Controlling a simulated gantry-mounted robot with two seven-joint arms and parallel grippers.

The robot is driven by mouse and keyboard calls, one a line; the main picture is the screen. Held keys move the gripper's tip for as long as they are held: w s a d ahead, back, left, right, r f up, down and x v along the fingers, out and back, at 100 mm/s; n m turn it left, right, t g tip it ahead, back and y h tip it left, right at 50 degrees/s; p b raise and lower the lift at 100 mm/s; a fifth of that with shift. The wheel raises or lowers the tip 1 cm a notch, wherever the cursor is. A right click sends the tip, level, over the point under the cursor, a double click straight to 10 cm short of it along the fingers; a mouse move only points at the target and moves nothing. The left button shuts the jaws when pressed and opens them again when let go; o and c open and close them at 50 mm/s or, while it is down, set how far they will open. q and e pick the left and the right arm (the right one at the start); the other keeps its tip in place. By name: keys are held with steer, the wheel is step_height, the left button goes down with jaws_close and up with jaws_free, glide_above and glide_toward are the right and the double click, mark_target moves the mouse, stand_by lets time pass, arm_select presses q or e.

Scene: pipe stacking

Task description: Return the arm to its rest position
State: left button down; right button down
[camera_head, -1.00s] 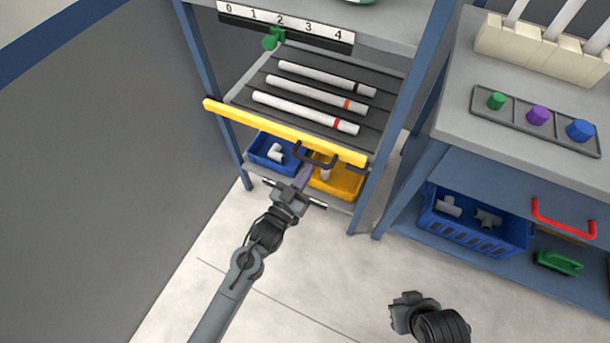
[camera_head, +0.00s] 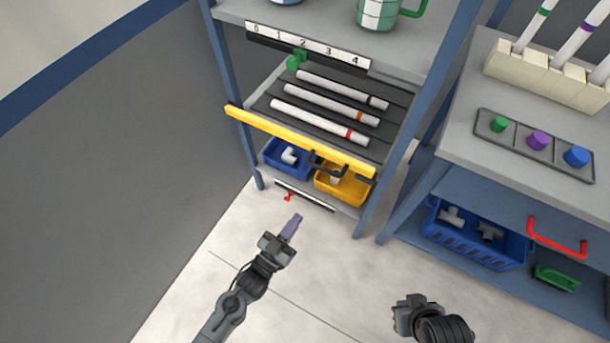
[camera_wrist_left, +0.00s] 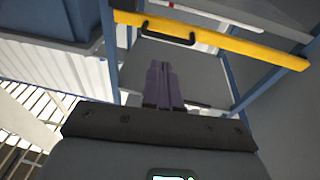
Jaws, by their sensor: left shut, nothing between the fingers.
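My left gripper (camera_head: 291,226) is over the floor in front of the blue-framed shelf, clear of the drawer. Its purple fingers are shut with nothing between them. They also show in the left wrist view (camera_wrist_left: 160,82), pointing toward the shelf below the yellow drawer front (camera_wrist_left: 215,40). My right gripper (camera_head: 408,308) shows at the bottom right over the floor; its fingers are not clear enough to tell open from shut. The yellow-fronted drawer (camera_head: 296,140) holds three white pipes with black, orange and red bands.
Below the drawer stand a blue bin (camera_head: 287,160) and a yellow bin (camera_head: 343,186) with fittings. At right, a workbench (camera_head: 455,140) carries a cap tray (camera_head: 535,146) and a pipe rack (camera_head: 550,78). A blue crate (camera_head: 473,235) sits below. Floor in front is free.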

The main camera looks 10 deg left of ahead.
arm_select(q)
steer(key=s+a+r+n+g+y+p, duration=0.1)
steer(key=s+a+r+y+p, duration=0.15)
steer(key=r+p, duration=0.4)
steer(key=s+a+r+n+g+y+p, duration=0.1)
steer(key=s+a+r+g+y+p, duration=0.15)
steer(key=r+p, duration=0.45)
steer(key=s+a+r+n+g+y+p, duration=0.1)
steer(key=a+r+p, duration=0.35)
steer(key=r, duration=0.35)
steer(key=s+a+r+g+y+p, duration=0.2)
steer(key=s+a+g+y, duration=0.3)
steer(key=s+g, duration=0.6)
step_height(320, 180, up, 38)
steer(key=s+a+f+t+h+p, duration=0.1)
steer(key=s+t+p, duration=0.1)
steer(key=p, duration=3.6)
step_height(320, 180, down, 37)
steer(key=b, duration=3.7)
steer(key=shift+s+f+n+b, duration=0.15)
steer(key=shift+f+n+b, duration=0.05)
steer(key=shift+n+b, duration=0.2)
